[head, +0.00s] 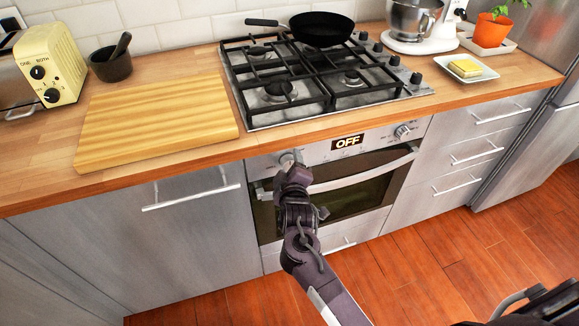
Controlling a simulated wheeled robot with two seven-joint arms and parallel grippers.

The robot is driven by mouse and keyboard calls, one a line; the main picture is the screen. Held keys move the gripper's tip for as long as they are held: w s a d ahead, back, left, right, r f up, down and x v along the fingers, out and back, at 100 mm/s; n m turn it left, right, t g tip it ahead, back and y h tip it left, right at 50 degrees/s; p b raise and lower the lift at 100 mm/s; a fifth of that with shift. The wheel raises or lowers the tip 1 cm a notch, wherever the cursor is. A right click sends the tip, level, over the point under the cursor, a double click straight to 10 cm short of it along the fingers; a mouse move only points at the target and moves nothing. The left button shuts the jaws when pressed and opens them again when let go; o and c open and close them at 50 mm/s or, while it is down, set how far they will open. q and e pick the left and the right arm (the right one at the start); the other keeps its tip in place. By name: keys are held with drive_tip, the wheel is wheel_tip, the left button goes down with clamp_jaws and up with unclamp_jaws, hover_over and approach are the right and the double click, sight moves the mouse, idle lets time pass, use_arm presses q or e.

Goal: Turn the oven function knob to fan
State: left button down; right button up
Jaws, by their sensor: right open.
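The oven (336,206) is built in under the counter, with a steel control panel. Its display (347,142) reads "OFF". One knob (288,158) is at the panel's left end and another knob (402,131) is at its right end; I cannot read any marks around them. My right gripper (291,169) is open at the left knob and partly covers it. I cannot tell whether the fingers touch the knob. My left gripper is not in view.
The oven door handle (362,173) runs below the panel, behind my right arm. A long cabinet handle (191,197) is to the left. The gas hob (320,80) with a black pan (321,28) is above. The wooden floor (455,255) at right is mostly clear.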

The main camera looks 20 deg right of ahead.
drive_tip(key=c, duration=1)
